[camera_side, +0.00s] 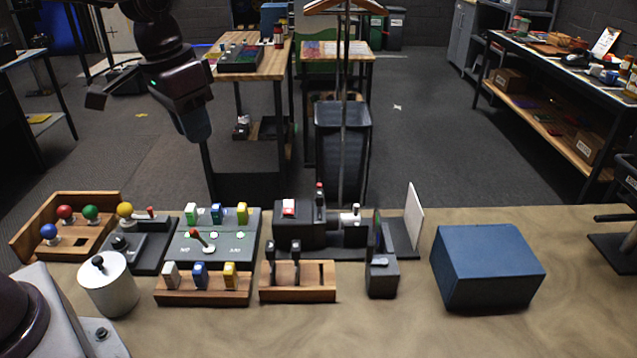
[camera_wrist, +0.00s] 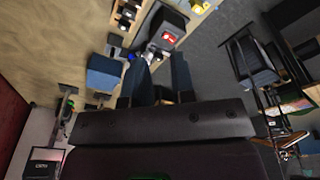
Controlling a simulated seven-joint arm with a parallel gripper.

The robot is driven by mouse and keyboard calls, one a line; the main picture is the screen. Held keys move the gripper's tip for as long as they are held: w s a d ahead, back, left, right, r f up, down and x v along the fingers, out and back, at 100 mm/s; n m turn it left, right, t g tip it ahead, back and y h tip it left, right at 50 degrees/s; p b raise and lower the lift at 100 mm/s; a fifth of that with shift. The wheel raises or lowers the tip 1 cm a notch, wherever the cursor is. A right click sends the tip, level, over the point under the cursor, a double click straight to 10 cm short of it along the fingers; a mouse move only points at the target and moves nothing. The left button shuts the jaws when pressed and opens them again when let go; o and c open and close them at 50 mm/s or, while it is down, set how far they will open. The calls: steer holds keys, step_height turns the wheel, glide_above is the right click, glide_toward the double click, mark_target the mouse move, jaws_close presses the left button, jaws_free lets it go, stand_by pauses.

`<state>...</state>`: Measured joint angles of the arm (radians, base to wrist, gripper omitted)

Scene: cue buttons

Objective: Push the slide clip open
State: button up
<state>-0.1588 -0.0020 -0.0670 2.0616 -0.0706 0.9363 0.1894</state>
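A small dark grey block (camera_side: 381,277) with a light grey slider-like piece on top stands right of centre on the table in the side view. It looks like the slide clip, but I cannot be sure, and I cannot tell its slide position. My gripper (camera_side: 196,130) hangs high at the upper left, well above and away from the block. In the wrist view my gripper (camera_wrist: 158,62) shows two dark blue-grey fingers set apart with a gap between them, and nothing is held there. I cannot pick out the clip clearly in the wrist view.
A blue box (camera_side: 487,267) stands right of the block, and an upright white panel (camera_side: 414,216) stands behind it. A wooden slotted base (camera_side: 298,290) with black levers is to its left. Further left are a switch panel (camera_side: 212,250) and a white lidded pot (camera_side: 110,287). The table's front right is clear.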

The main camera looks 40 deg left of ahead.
steer(key=w+a+f+m+g+h, duration=0.1)
steer(key=w+f+m+h, duration=0.15)
steer(key=w+f, duration=0.4)
steer(key=w+a+f+m+h, duration=0.15)
steer(key=w+f+m, duration=0.25)
steer(key=w, duration=0.6)
steer(key=m+t, duration=0.1)
steer(key=m, duration=0.6)
glide_toward(319, 184)
steer(key=shift+n, duration=0.25)
steer(key=x, duration=0.9)
steer(key=shift+d+f, duration=0.1)
steer(key=shift+f, duration=0.05)
jaws_close()
